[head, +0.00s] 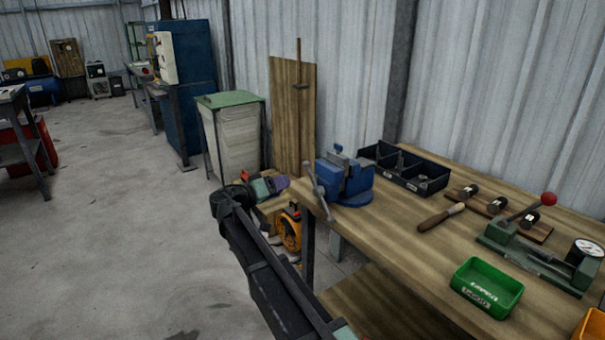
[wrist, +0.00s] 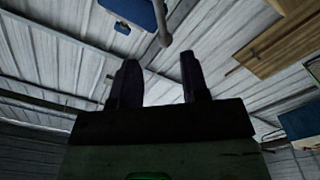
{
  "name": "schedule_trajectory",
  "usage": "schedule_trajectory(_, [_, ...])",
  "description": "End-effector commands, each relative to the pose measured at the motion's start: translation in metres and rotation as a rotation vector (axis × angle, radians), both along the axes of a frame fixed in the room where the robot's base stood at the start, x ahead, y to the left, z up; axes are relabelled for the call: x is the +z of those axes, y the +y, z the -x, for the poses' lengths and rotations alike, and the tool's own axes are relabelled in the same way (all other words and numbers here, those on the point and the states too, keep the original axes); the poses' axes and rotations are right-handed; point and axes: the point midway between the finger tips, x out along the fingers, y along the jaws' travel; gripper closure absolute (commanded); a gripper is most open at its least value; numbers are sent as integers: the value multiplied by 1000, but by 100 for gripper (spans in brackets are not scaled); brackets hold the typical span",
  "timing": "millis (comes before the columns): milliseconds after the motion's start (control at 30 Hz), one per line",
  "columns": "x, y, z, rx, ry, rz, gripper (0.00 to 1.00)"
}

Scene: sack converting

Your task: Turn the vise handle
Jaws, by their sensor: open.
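The blue vise (head: 350,182) stands on the near left corner of the wooden workbench (head: 400,235). Its grey handle (head: 317,187) is a bar tilted across the vise's left side. My gripper (head: 281,183) is left of the handle, apart from it, pointing toward the vise. In the wrist view my gripper (wrist: 157,70) is open and empty, with two dark fingers. There the handle (wrist: 162,28) hangs beyond the fingertips, roughly in line with the gap, and part of the blue vise (wrist: 130,10) shows at the top edge.
A black divided bin (head: 402,168) stands right of the vise. A file (head: 441,217), a green press with a red knob (head: 535,255) and a green tray (head: 487,288) lie farther right. A wooden board (head: 293,115) leans on the wall behind. Floor at left is open.

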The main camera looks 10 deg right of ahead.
Motion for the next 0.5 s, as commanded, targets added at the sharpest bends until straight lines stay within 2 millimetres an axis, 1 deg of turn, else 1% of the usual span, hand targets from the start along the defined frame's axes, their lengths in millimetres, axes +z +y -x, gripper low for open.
schedule_trajectory(300, [0, -64, -31, -3, 2, -1, 58])
schedule_trajectory(400, [0, -79, -38, -2, 2, -2, 58])
schedule_trajectory(500, [0, -88, -42, -1, 2, -2, 58])
